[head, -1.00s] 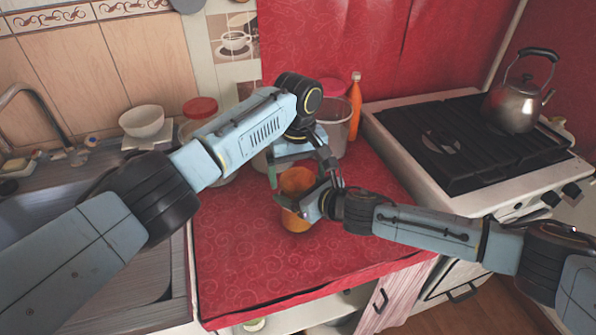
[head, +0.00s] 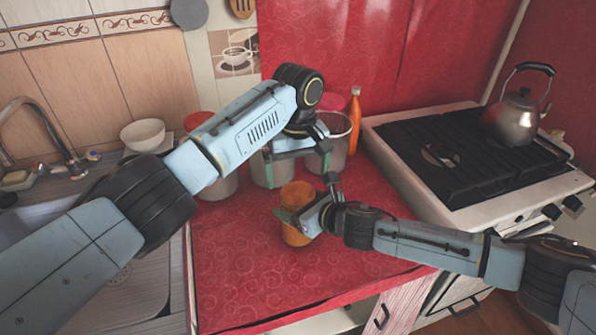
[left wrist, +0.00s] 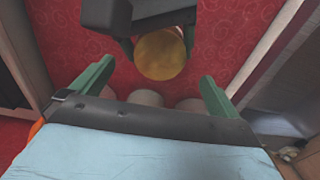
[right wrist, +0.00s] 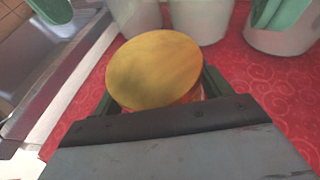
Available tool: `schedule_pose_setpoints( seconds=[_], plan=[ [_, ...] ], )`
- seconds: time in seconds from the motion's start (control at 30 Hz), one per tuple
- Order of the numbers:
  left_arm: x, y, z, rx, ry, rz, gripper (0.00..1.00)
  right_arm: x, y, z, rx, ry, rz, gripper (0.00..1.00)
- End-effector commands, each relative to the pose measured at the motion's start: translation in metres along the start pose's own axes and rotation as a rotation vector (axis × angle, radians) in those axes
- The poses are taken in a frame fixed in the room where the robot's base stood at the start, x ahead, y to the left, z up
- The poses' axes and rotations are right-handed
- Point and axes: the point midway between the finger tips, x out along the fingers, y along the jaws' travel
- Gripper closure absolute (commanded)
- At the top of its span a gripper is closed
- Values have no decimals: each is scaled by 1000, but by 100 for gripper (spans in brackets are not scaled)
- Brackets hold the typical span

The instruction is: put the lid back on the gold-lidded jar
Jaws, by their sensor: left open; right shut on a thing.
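The gold-lidded jar (head: 294,236) stands upright on the red counter, its body orange. Its round gold lid (right wrist: 155,68) lies on top and covers the mouth; I see no gap, but the rim is partly hidden. The lid also shows in the left wrist view (left wrist: 160,55). My right gripper (head: 288,216) is shut on the jar's body from the right, below the lid. My left gripper (head: 298,165) is open and empty, above and behind the lid, with its green fingers spread apart and clear of it.
Several pale canisters stand close behind the jar, one of them (head: 338,135) at the back right. An orange bottle (head: 354,120) is beside it. The stove (head: 470,150) with a kettle (head: 515,117) is at right, the sink at left. The front of the red counter (head: 245,280) is clear.

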Motion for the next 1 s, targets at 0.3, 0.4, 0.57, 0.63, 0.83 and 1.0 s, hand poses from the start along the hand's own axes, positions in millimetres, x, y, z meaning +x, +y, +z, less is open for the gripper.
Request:
schedule_pose_setpoints(
  seconds=[0.3,0.4,0.57,0.63,0.83,1.0],
  plan=[
    [-16,1,0,1,1,2,0,0,1,-3,2,5,2,86],
    [-36,1,0,1,3,3,0,0,1,-3,2,5,1,86],
    [-71,1,0,0,3,3,0,0,1,-3,2,5,1,86],
    [-86,1,0,1,3,2,0,0,1,-3,2,5,1,86],
    [-113,0,0,1,1,1,0,0,1,-3,2,5,1,86],
    [-120,0,1,1,0,0,0,0,1,-3,2,5,1,86]
  ],
)
